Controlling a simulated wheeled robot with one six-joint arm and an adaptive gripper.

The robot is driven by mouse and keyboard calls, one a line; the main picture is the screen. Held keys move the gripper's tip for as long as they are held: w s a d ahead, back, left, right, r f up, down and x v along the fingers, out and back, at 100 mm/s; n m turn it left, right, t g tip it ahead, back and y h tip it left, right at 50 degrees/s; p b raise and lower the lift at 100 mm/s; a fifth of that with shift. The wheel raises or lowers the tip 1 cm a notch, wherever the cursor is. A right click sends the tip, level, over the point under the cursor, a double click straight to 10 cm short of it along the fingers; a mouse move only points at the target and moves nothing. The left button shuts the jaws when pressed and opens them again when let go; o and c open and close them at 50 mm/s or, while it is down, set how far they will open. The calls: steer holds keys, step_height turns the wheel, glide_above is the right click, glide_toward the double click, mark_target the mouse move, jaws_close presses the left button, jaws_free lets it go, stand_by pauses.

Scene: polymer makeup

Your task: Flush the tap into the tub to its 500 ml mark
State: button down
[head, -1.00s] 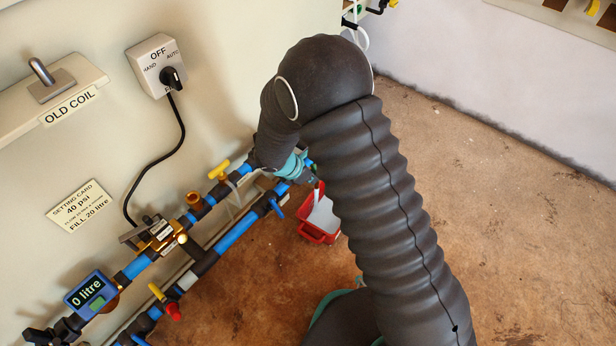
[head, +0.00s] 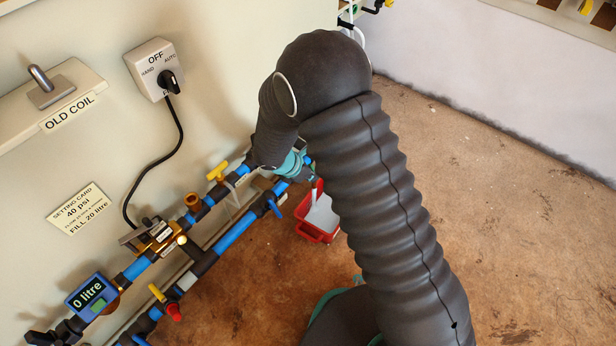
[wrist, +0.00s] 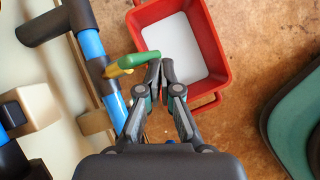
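The red tub (head: 318,234) stands on the floor beside the pipes, with a pale white surface inside it. It also shows in the wrist view (wrist: 214,98); no 500 ml mark can be made out. In the head view my gripper (head: 303,172) is partly hidden by my arm. A pale strip shows at the tub's edge; whether it is water is unclear.
The blue pipes (head: 234,233) run along the wall with several valves, including a yellow handle (head: 217,171). A meter (head: 92,296) reads 0 litre. A rotary switch (head: 157,72) and a setting card (head: 80,208) are on the wall. The brown floor (head: 520,220) is clear at right.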

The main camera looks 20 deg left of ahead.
steer(key=s+a+r+p, duration=0.1)
steer(key=s+a+r, duration=0.1)
steer(key=s, duration=0.4)
steer(key=s+a+r, duration=0.3)
steer(key=s, duration=0.3)
steer(key=s+d+f+n+t+h+p, duration=0.1)
steer(key=s+f+n+t+h+p, duration=0.35)
steer(key=f, duration=0.65)
steer(key=w+a+r+n+t+y+p, duration=0.2)
steer(key=w+a+r+n+t, duration=0.1)
steer(key=w+r+n+t, duration=0.25)
steer(key=w+d+t, duration=0.1)
steer(key=w+d, duration=0.4)
steer(key=w, duration=0.6)
steer(key=shift+d+m+t+p, duration=0.15)
steer(key=shift+m+t+p, duration=0.15)
steer(key=shift+p, duration=0.05)
